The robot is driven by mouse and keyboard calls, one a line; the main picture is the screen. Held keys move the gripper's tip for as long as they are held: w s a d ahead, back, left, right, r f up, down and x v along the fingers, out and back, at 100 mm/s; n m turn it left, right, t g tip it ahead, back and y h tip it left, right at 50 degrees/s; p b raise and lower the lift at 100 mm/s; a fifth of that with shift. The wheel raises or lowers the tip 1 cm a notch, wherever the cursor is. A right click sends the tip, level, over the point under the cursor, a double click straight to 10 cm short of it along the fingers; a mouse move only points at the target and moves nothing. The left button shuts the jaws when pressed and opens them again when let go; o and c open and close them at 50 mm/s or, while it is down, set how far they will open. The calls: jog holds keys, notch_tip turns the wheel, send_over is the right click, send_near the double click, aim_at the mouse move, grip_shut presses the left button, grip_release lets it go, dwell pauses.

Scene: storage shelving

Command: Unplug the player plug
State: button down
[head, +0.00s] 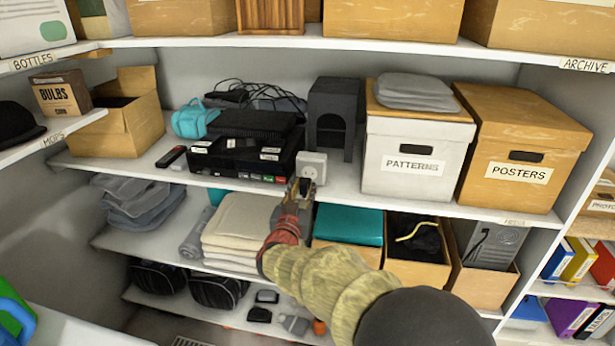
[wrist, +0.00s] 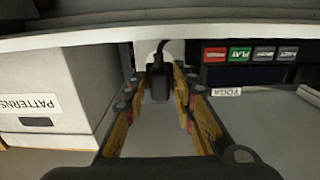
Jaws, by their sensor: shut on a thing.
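The black player plug (wrist: 160,82) shows in the wrist view with its cable rising from it. My gripper (wrist: 163,78) is shut on it, a finger on each side. The white socket box (head: 312,166) stands on the middle shelf, and its pale edge shows behind the plug in the wrist view (wrist: 144,52). The pictures do not show clearly whether the plug's pins are in the socket. In the head view my gripper (head: 300,188) is in front of the socket box and hides the plug. The black player (head: 240,158) is just left of the socket box.
The white PATTERNS box (head: 415,150) stands right of the socket, with the POSTERS box (head: 518,150) beyond it. A dark stand (head: 335,108) is behind the socket. A remote (head: 171,156) lies left of the player. The lower shelf holds folded cloth (head: 240,222) and open boxes.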

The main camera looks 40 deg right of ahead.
aim_at(342, 178)
jog(key=shift+s+a, duration=0.25)
jog(key=shift+a, duration=0.1)
dwell(0.3)
jog(key=shift+s+d+b, duration=0.35)
jog(key=shift+s+d, duration=0.65)
jog(key=shift+s, duration=0.25)
jog(key=shift+s+d+b, duration=0.3)
jog(key=shift+s+d, duration=0.65)
jog(key=shift+s, duration=0.35)
jog(key=shift+s+d+b, duration=0.35)
jog(key=shift+s+d, duration=0.65)
jog(key=shift+s, duration=0.25)
jog(key=shift+w, duration=0.1)
jog(key=shift+b+x, duration=1.25)
jog(key=shift+x, duration=2.35)
jog(key=shift+b+x, duration=0.75)
jog(key=shift+x, duration=3.5)
jog(key=shift+f+b, duration=0.55)
jog(key=shift+f, duration=0.15)
